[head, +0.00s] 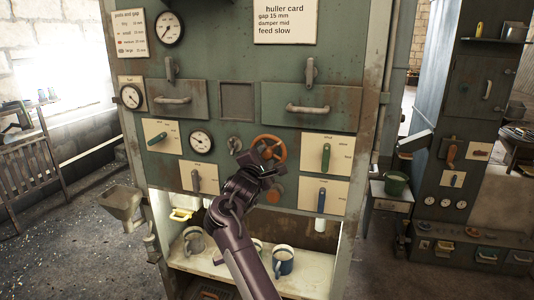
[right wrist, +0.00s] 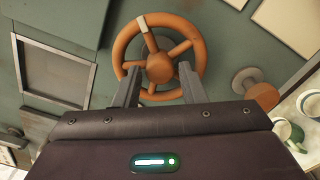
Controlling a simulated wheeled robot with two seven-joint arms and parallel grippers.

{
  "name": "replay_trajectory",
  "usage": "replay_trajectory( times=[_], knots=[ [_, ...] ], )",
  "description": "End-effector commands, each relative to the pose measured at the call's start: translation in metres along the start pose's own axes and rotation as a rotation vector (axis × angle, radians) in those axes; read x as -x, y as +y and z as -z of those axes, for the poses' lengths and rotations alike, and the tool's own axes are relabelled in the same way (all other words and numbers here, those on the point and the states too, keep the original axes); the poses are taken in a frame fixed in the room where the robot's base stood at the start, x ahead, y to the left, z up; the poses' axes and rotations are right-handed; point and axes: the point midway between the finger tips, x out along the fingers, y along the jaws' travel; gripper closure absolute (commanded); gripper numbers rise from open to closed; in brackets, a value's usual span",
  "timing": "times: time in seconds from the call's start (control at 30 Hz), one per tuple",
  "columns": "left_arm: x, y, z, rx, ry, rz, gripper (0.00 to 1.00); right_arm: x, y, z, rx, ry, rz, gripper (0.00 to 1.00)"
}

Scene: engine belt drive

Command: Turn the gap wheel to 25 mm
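The gap wheel (head: 281,150) is an orange spoked handwheel on the green machine's front panel. In the right wrist view the wheel (right wrist: 160,67) fills the upper middle, with a pale mark on its rim at upper left. My right gripper (head: 259,163) is at the wheel's lower left. In the right wrist view its two fingers (right wrist: 158,82) are spread apart, one on each side of the hub, overlapping the lower wheel; contact cannot be told. A round dial (head: 201,142) sits left of the wheel; its reading is too small to tell. My left gripper is not in view.
The huller card (head: 286,20) reads gap 15 mm, damper mid, feed slow. Levers stand around the wheel, including a green one (head: 326,155). An orange knob (right wrist: 262,94) is at its lower right. Mugs (head: 283,260) stand on the shelf below.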

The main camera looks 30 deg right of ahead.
Motion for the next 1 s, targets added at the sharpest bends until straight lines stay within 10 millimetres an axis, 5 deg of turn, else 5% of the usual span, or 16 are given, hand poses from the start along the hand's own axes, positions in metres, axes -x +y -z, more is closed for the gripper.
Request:
replay_trajectory(
  times=[0.2,0.53,0.8,1.0],
  knots=[
    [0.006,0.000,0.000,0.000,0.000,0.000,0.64,-0.025,0.001,0.000,0.001,0.001,0.000,0.63],
    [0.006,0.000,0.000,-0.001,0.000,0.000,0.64,-0.030,0.000,0.001,-0.001,0.001,-0.001,0.63],
    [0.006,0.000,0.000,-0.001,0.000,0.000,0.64,-0.030,-0.001,0.001,0.000,0.002,0.000,0.95],
    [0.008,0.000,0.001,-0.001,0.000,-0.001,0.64,-0.030,0.000,0.001,-0.014,0.002,0.000,0.95]
  ],
)
